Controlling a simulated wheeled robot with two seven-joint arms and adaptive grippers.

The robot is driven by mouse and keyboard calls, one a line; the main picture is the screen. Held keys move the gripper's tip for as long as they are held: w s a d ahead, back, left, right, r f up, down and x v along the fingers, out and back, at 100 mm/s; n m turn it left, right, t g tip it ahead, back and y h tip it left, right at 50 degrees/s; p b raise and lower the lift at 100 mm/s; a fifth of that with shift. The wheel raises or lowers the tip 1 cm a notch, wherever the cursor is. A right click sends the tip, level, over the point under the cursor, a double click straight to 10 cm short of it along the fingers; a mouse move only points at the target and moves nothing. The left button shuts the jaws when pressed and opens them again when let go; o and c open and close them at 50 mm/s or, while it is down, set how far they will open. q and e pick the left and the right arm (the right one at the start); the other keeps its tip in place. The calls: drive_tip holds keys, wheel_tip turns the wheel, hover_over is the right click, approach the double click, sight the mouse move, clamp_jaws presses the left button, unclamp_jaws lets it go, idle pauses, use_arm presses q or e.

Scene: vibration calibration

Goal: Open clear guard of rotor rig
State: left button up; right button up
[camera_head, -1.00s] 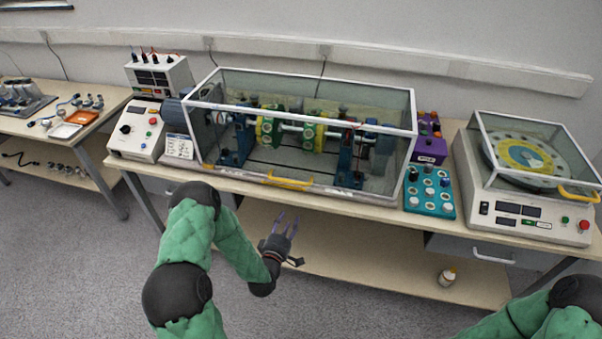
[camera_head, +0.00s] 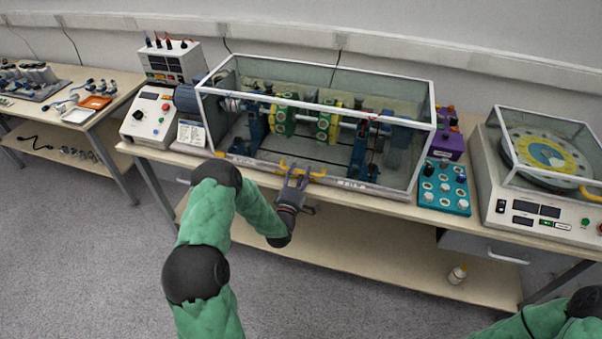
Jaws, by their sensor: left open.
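The rotor rig's clear guard (camera_head: 400,105) is a glass box with white edges, and it is closed over the rig. Inside are a shaft, green and yellow discs (camera_head: 284,117) and blue supports. A yellow handle (camera_head: 316,173) sits low on the guard's front. My left gripper (camera_head: 295,172) is open, with its fingers up at the handle. The fingers overlap the handle in the picture, and I cannot tell whether they touch it. My right gripper is out of view; only part of my right arm shows at the lower right.
A control box (camera_head: 150,115) and a power supply (camera_head: 172,62) stand left of the guard. A teal tray (camera_head: 432,198) and a purple block (camera_head: 447,145) stand right of it. A second covered machine (camera_head: 535,214) is farther right.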

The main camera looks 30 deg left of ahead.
use_arm(q)
drive_tip(key=shift+w+a+r, duration=0.1)
drive_tip(key=shift+w, duration=0.4)
clamp_jaws()
drive_tip(key=shift+r, duration=0.1)
